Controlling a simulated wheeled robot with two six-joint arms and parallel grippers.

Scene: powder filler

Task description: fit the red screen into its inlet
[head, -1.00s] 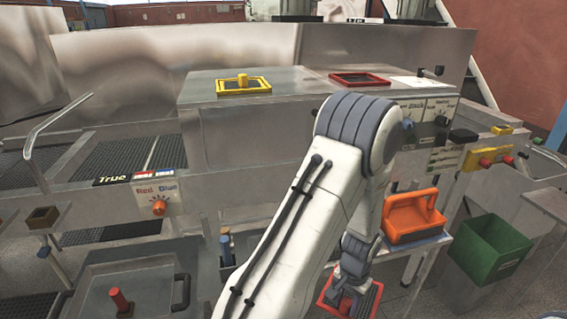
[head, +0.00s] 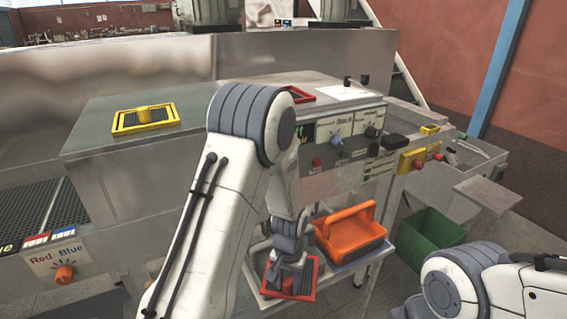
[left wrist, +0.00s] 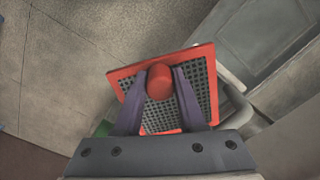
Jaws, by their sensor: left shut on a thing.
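The red screen (head: 301,283) is a square dark mesh in a red frame with a red knob. My left gripper (head: 283,270) is shut on its knob and holds it low in front of the machine, beside the orange carrier. In the left wrist view the screen (left wrist: 203,62) is tilted, with the two fingers (left wrist: 160,85) on either side of the knob. The red-rimmed inlet (head: 302,95) is on the machine's top, partly hidden behind my left arm. My right arm shows at the lower right, but its gripper is out of the picture.
The orange carrier (head: 345,232) stands on a small shelf. A green bin (head: 430,235) is on the floor to its right. Control knobs (head: 337,139) line the machine's front.

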